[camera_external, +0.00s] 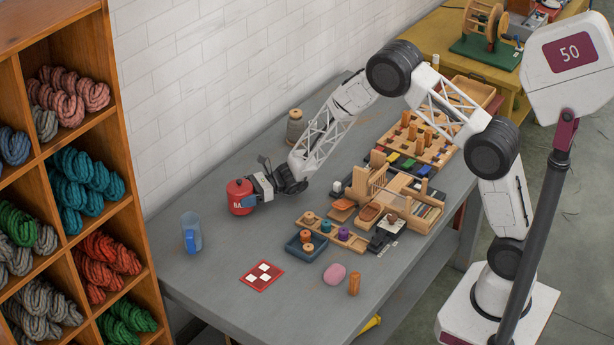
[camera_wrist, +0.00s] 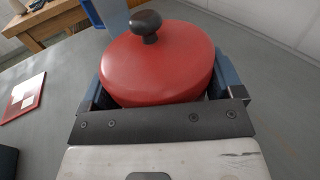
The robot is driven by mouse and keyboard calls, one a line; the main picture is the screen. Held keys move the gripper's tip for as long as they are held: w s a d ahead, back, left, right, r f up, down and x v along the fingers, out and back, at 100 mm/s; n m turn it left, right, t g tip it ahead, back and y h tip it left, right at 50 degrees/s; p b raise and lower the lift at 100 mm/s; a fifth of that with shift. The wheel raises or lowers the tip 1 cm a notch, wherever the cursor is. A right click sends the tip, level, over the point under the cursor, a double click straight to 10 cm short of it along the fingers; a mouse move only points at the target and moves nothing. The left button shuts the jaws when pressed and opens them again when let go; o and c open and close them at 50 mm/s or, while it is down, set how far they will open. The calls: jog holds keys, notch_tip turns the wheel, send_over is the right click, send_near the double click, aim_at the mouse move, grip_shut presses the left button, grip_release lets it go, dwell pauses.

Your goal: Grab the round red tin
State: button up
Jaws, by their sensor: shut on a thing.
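The round red tin (camera_external: 240,196) is at the left part of the grey table in the external view, with pale lettering on its side. In the wrist view the red tin (camera_wrist: 160,68) fills the middle, with a dark knob on its lid. My gripper (camera_external: 246,200) is shut on the tin, and in the wrist view its blue-grey fingers (camera_wrist: 160,85) sit on both sides of it. The tin's lower part is hidden in the wrist view. I cannot tell whether it touches the table.
A red card with white squares (camera_external: 262,275) lies in front. Wooden trays (camera_external: 385,195) crowd the right. A shelf of wool skeins (camera_external: 90,180) stands at the left.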

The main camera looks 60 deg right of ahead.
notch_tip(320, 180, up, 9)
dwell(0.5)
jog(key=shift+d, duration=0.1)
dwell(0.5)
